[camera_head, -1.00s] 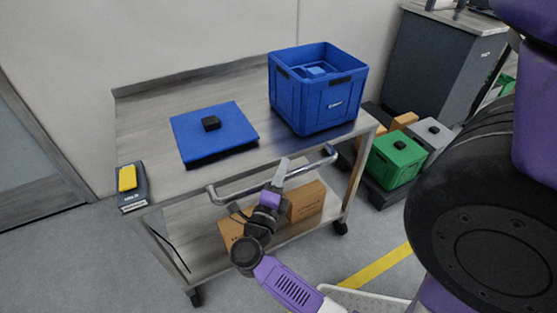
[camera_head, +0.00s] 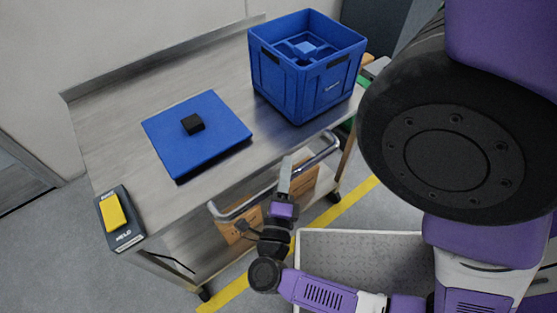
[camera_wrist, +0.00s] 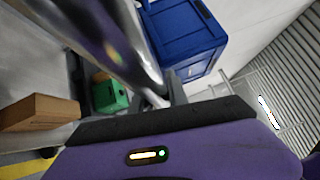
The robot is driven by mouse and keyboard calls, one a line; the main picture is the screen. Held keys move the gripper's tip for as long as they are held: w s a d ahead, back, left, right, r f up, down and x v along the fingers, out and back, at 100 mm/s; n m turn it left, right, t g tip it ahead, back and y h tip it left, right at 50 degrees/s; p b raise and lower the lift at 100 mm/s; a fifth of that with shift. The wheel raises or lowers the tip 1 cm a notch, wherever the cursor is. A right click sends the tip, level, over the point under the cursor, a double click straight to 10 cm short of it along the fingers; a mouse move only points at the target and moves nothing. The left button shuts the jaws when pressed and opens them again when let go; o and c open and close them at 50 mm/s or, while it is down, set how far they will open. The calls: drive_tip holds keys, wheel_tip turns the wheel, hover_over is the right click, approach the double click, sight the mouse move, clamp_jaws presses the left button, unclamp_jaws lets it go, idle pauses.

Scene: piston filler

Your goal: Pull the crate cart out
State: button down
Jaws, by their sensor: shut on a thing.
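The crate cart (camera_head: 95,135) is a steel table on casters with a lower shelf. A bent tubular handle (camera_head: 318,156) runs along its near side. My gripper (camera_head: 284,178) is shut on this handle; the fingers partly hide the bar. In the wrist view the shiny handle (camera_wrist: 100,38) runs large and close across the upper left, down to the fingers. A blue crate (camera_head: 290,88) stands at the cart's right end and also shows in the wrist view (camera_wrist: 180,38). A blue lid (camera_head: 215,125) with a black block lies on the top.
A dark holder marked HELD (camera_head: 122,238) with a yellow piece (camera_head: 112,212) sits at the cart's left corner. Cardboard boxes (camera_head: 303,181) are on the lower shelf. A yellow floor line (camera_head: 350,200) passes beside the near casters. A green crate (camera_wrist: 108,94) stands beyond the cart.

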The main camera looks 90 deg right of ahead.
drive_tip(key=shift+a+f, duration=0.1)
drive_tip(key=c, duration=1.6)
unclamp_jaws()
drive_tip(key=shift+o, duration=0.2)
drive_tip(key=a+f, duration=0.1)
drive_tip(key=a, duration=0.6)
drive_tip(key=shift+w+a, duration=0.3)
drive_tip(key=shift+a, duration=0.05)
